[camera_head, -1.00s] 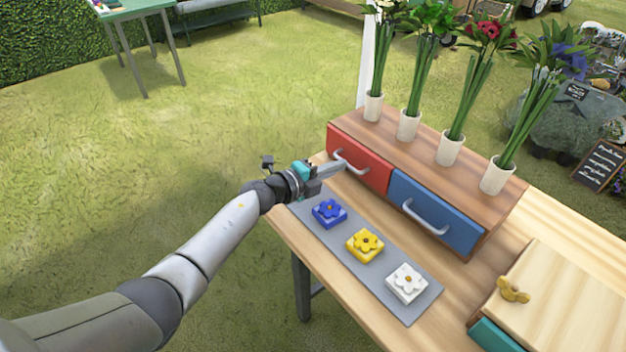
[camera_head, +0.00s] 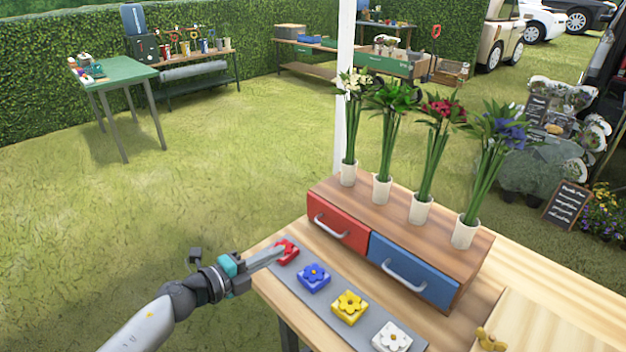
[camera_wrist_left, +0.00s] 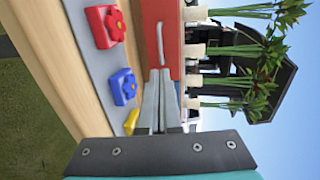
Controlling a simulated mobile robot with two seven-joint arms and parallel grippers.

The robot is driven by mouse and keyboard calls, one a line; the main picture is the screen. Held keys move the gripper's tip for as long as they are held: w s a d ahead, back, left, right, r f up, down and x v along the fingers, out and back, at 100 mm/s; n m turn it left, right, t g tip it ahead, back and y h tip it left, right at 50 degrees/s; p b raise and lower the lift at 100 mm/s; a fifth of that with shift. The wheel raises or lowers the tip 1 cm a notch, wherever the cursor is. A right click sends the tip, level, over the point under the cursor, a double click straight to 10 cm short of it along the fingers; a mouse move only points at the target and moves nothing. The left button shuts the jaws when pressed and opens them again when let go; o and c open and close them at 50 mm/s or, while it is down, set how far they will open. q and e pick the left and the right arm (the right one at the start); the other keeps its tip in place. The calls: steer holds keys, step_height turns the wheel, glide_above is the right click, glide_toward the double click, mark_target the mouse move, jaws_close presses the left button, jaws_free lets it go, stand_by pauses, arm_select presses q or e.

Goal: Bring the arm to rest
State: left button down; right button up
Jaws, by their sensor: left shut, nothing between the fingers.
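My left gripper (camera_head: 266,259) is shut and empty. In the head view its fingertips appear close to the red flower block (camera_head: 287,252) at the far left end of the grey mat; I cannot tell whether they touch. In the left wrist view the shut fingers (camera_wrist_left: 164,88) show in front of the red drawer (camera_wrist_left: 150,35), with the red block (camera_wrist_left: 104,27) off to the left. My right gripper is not in view.
Blue (camera_head: 313,278), yellow (camera_head: 349,307) and white (camera_head: 391,338) flower blocks lie on the mat. Behind them, a drawer unit has a red drawer (camera_head: 338,228) and a blue drawer (camera_head: 412,270), with several potted flowers on top. Grass (camera_head: 190,190) left of the table is clear.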

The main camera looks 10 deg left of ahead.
arm_select(q)
steer(key=s+a+r+n+t+y, duration=0.1)
steer(key=s+a+n+y, duration=0.25)
steer(key=n+y, duration=0.4)
steer(key=s+a+n+t+y, duration=0.15)
steer(key=s+n+y, duration=0.25)
steer(key=n, duration=0.7)
steer(key=s+d+f+n+g+h, duration=0.1)
steer(key=s+d+f+n+g, duration=0.15)
steer(key=s+g, duration=0.6)
steer(key=s+d+f+n+g+h, duration=0.1)
steer(key=s+d+f+n+g, duration=0.15)
steer(key=s, duration=1.15)
step_height(320, 180, down, 22)
steer(key=s+g, duration=0.2)
steer(key=s+a+f, duration=0.3)
steer(key=s+f, duration=1.1)
steer(key=s, duration=0.1)
steer(key=shift+s+g, duration=0.15)
steer(key=shift+g, duration=0.3)
steer(key=shift+f+m, duration=0.1)
steer(key=shift+m, duration=0.25)
